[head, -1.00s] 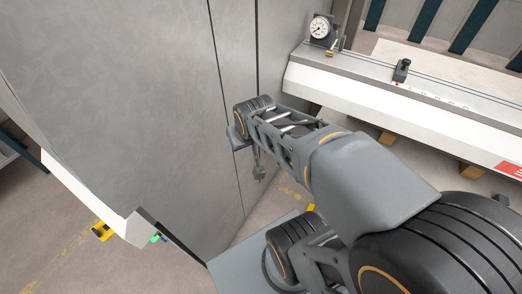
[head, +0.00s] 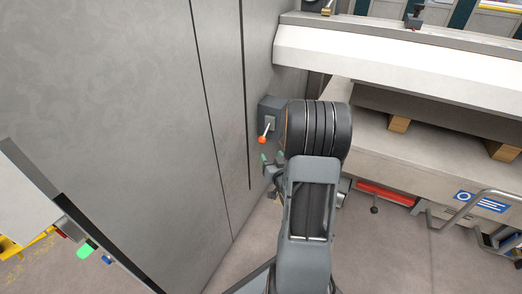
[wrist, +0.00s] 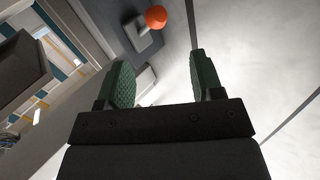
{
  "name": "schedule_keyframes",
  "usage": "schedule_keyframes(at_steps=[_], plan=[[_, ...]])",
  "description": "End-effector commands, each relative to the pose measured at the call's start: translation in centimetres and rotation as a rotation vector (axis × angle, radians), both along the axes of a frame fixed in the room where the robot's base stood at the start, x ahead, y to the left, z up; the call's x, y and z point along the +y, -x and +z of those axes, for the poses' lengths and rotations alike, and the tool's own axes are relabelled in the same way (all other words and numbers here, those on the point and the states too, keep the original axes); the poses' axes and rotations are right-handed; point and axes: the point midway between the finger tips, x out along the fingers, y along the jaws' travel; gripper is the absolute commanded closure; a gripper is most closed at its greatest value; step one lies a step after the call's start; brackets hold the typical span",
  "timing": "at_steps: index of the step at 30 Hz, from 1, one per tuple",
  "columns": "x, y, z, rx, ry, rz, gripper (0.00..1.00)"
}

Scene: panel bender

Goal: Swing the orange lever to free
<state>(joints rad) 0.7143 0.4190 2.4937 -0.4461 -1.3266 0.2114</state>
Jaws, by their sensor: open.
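The orange lever (head: 262,139) is a short pale rod with an orange knob, on a dark grey box (head: 270,104) fixed to the grey cabinet wall. The rod slants down and to the left from the box. In the wrist view the orange knob (wrist: 156,17) shows near the top, beyond the gap between my fingers and apart from them. My gripper (head: 273,160), with green finger pads, is just below the knob in the head view. In the wrist view my gripper (wrist: 160,75) is open with nothing between its fingers. My arm hides the right part of the box.
The tall grey cabinet (head: 120,90) fills the left. A white machine beam (head: 390,60) runs to the right above a bed with wooden blocks (head: 399,123). A metal handrail (head: 470,205) stands at the lower right. Floor shows below my arm.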

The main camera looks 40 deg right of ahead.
Motion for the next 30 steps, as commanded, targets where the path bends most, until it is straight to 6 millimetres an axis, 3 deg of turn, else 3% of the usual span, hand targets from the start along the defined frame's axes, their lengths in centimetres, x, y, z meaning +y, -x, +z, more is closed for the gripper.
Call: schedule_keyframes(at_steps=[1,5,21,30], plan=[[-0.2,0.1,-0.9,-0.015,-0.002,-0.003,0.39],[-0.6,-0.4,-1.2,-0.038,-0.004,-0.001,0.39],[-3.2,-9.6,-1.3,-0.041,-0.004,-0.002,0.39],[-4.0,-12.4,-1.1,-0.039,-0.004,-0.003,0.39]])
